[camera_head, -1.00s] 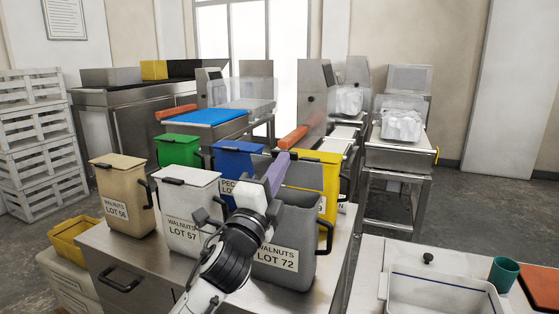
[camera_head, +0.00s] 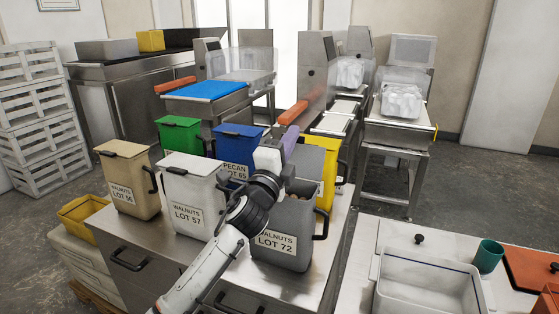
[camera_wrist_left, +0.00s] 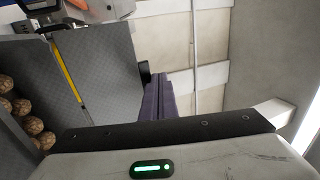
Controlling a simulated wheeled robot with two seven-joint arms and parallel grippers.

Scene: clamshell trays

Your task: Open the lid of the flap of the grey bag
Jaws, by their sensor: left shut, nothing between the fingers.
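The grey bag (camera_head: 283,236), labelled WALNUTS LOT 72, stands upright at the right front of the metal cabinet. Its grey lid (camera_head: 309,160) stands raised at the back, partly hidden behind my left gripper. In the left wrist view the lid's grey panel (camera_wrist_left: 98,62) fills the upper left, and walnuts (camera_wrist_left: 27,122) show at the left edge. My left gripper (camera_head: 290,136) is above the bag, beside the raised lid, with its purple fingers shut and empty. The fingers (camera_wrist_left: 158,96) also show close to the panel's edge; I cannot tell whether they touch it. My right gripper is out of view.
A white bin (camera_head: 188,205) and a tan bin (camera_head: 129,182) stand to the left. Green (camera_head: 179,135), blue (camera_head: 236,148) and yellow (camera_head: 328,185) bins stand behind. A side table with a white tub (camera_head: 428,285) is at the lower right.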

